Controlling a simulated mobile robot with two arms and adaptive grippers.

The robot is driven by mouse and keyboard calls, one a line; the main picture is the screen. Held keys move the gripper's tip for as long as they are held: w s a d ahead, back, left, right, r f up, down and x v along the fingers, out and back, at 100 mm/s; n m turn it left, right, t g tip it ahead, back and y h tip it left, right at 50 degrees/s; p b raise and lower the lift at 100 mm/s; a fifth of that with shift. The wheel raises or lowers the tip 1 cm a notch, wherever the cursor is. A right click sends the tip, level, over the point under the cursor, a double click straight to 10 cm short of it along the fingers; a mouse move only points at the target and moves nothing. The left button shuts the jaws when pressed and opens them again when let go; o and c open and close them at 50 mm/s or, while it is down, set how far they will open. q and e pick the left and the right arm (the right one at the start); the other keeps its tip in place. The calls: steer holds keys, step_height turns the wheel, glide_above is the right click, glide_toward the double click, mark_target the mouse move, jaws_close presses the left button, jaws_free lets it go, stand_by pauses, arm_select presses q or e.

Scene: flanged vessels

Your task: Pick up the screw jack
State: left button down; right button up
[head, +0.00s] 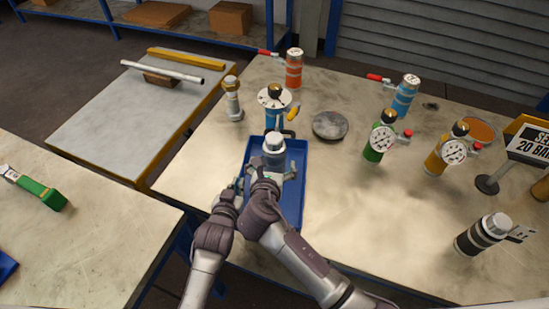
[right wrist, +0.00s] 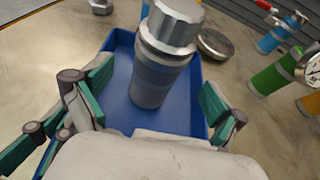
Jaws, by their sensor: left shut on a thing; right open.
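A grey cylinder with a silver hexagonal head, which I take to be the screw jack (head: 274,146), stands upright in the blue tray (head: 298,200). In the right wrist view the jack (right wrist: 163,50) stands between the spread fingers. My right gripper (head: 271,176) is open at the near side of the jack, with one green-padded finger to each side and no clear contact. My left gripper (head: 236,190) is lower, shut at the tray's left edge, apparently on the tray wall; its fingertips are partly hidden. The near part of the tray is covered by my arms.
A blue gauge bottle (head: 273,117) stands just behind the tray, near a silver fitting with a brass collar (head: 233,100). A grey disc (head: 330,125) lies right of it. Green (head: 377,145) and yellow (head: 437,160) gauge bottles stand farther right.

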steer(key=x, duration=0.4)
steer(key=shift+w, duration=0.3)
steer(key=shift+c, duration=0.3)
jaws_close()
steer(key=shift+r, duration=0.3)
